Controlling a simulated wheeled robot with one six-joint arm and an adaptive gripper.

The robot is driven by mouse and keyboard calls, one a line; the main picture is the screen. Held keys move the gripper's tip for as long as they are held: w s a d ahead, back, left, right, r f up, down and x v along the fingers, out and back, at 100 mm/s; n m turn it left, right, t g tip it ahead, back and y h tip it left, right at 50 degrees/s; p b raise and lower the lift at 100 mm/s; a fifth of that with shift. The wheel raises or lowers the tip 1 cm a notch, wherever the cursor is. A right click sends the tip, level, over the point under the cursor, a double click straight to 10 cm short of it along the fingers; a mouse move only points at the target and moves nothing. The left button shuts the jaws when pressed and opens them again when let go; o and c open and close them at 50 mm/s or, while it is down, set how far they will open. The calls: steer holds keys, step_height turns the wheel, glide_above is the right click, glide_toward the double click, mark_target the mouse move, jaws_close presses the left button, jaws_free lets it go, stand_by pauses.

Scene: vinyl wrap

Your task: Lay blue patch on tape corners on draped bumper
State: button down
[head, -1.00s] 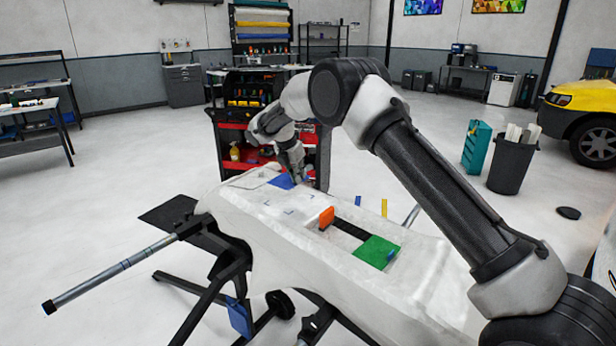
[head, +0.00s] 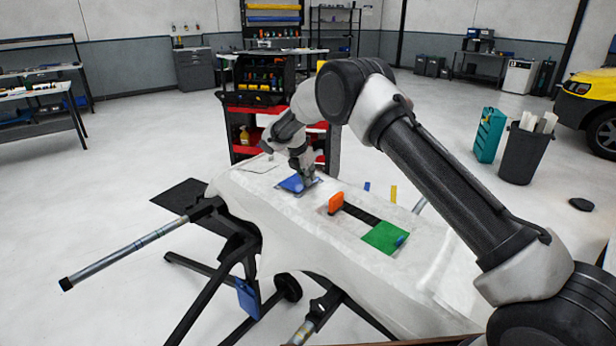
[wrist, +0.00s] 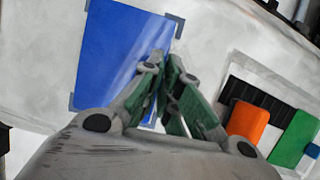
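The blue patch (head: 291,184) lies on the white draped bumper (head: 345,262), toward its far end. My gripper (head: 307,184) is low over the patch's right side. In the wrist view the fingertips of my gripper (wrist: 165,58) are together at the patch's right edge and appear to pinch it.
An orange block (head: 336,203), a dark strip (head: 362,214) and a green piece (head: 384,238) lie on the bumper, nearer to me. A red tool cart (head: 245,118) stands behind it. A black stand holds the bumper up.

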steer(key=shift+f, duration=0.7)
stand_by(1.4)
steer(key=c, duration=1.6)
jaws_free()
steer(key=shift+o, duration=0.2)
steer(key=shift+r, duration=0.1)
